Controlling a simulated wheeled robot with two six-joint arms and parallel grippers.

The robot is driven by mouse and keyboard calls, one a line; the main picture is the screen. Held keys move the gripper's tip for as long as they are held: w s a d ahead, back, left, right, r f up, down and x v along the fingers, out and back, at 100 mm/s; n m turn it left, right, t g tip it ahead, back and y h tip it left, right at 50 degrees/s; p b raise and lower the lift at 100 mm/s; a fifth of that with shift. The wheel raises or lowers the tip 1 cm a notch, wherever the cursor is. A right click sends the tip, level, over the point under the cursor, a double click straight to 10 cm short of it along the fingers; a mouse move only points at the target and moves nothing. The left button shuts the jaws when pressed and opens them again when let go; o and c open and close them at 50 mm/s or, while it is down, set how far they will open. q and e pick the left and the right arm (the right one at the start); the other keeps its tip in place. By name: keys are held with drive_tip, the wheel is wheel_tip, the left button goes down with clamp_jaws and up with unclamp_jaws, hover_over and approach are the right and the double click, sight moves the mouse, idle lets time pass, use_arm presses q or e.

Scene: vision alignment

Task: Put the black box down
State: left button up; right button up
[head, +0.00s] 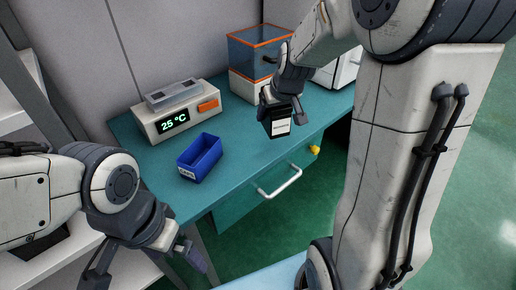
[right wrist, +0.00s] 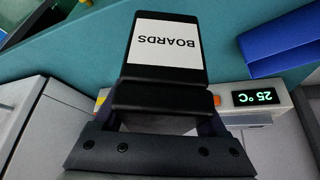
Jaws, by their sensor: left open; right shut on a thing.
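The black box (head: 278,127) has a white label, which reads BOARDS upside down in the right wrist view (right wrist: 165,42). My right gripper (head: 282,108) is shut on the box and holds it over the front part of the teal bench (head: 240,155). I cannot tell how large the gap below the box is. My left gripper (head: 150,270) is open and empty, low in front of the bench at the lower left.
A blue bin (head: 200,158) with a small label stands left of the box. A white device reading 25 °C (head: 175,124) is behind it. An orange-edged clear case (head: 258,50) stands at the back. A drawer handle (head: 279,183) juts from the front. Bare bench lies between bin and box.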

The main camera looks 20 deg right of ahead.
drive_tip(key=shift+s+d+r+b, duration=0.35)
drive_tip(key=shift+s+b, duration=0.1)
drive_tip(key=shift+b, duration=0.2)
drive_tip(key=shift+a, duration=0.15)
drive_tip(key=p, duration=0.2)
hover_over(248, 135)
wheel_tip(248, 135, down, 6)
drive_tip(key=shift+f, duration=0.2)
wheel_tip(248, 135, down, 4)
drive_tip(key=shift+f, duration=0.1)
use_arm(q)
drive_tip(key=shift+f, duration=0.5)
drive_tip(key=shift+f+b, duration=0.1)
drive_tip(key=shift+b, duration=0.2)
use_arm(e)
drive_tip(key=o, duration=1.4)
drive_tip(key=shift+f, duration=0.1)
drive_tip(key=shift+o, duration=0.2)
drive_tip(key=shift+r, duration=0.4)
drive_tip(key=v, duration=1.1)
drive_tip(key=shift+s+r, duration=0.2)
drive_tip(key=shift+s, duration=0.05)
